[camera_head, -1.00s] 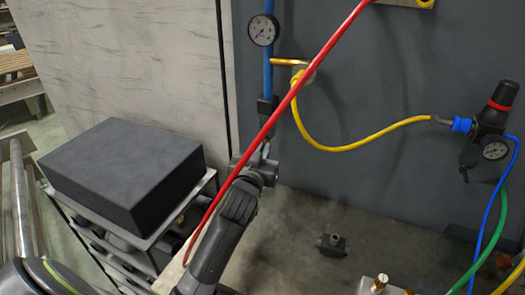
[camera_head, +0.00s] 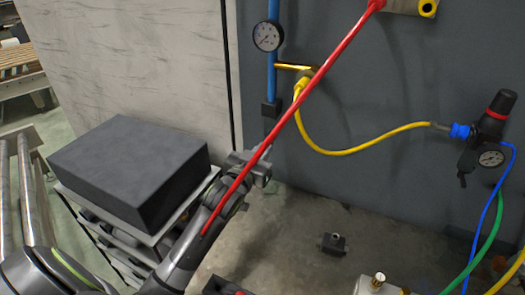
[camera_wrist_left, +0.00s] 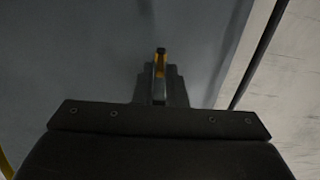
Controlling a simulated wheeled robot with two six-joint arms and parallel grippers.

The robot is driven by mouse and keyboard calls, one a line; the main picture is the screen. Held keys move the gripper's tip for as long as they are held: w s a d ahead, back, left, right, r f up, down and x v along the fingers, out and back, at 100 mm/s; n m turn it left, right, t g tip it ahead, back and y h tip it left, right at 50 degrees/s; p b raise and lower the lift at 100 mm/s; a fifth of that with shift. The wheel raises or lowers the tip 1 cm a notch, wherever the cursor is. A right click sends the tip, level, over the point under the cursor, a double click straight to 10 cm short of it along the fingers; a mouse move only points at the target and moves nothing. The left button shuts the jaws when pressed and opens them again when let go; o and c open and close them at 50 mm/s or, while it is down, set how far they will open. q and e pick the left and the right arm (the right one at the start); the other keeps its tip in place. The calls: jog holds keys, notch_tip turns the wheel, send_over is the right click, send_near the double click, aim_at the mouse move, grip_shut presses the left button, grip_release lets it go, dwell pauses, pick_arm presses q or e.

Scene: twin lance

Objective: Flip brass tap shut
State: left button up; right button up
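A brass-coloured tap piece (camera_head: 293,67) sticks out to the right from the blue vertical pipe (camera_head: 272,80) on the grey panel. A yellow hose joins near its right end. My left gripper (camera_head: 262,160) is below the tap and apart from it, in front of the panel near the pipe's lower end. In the left wrist view, the dark fingers (camera_wrist_left: 159,85) stand close together, with a small yellow piece (camera_wrist_left: 161,60) at or beyond their tips. I cannot tell whether they hold it. My right gripper is not in view.
A red hose (camera_head: 325,68) slants from the upper bracket down across my left arm. A gauge (camera_head: 267,36) sits on the pipe above the tap. A black box (camera_head: 130,165) stands on a rack at left. A small dark fitting (camera_head: 332,243) lies on the floor.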

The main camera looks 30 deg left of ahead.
pick_arm(q)
jog(key=o, duration=0.3)
jog(key=shift+o, duration=0.2)
jog(key=s+b, duration=0.3)
jog(key=s, duration=1.4)
jog(key=shift+s+d, duration=0.2)
jog(key=shift+d, duration=0.15)
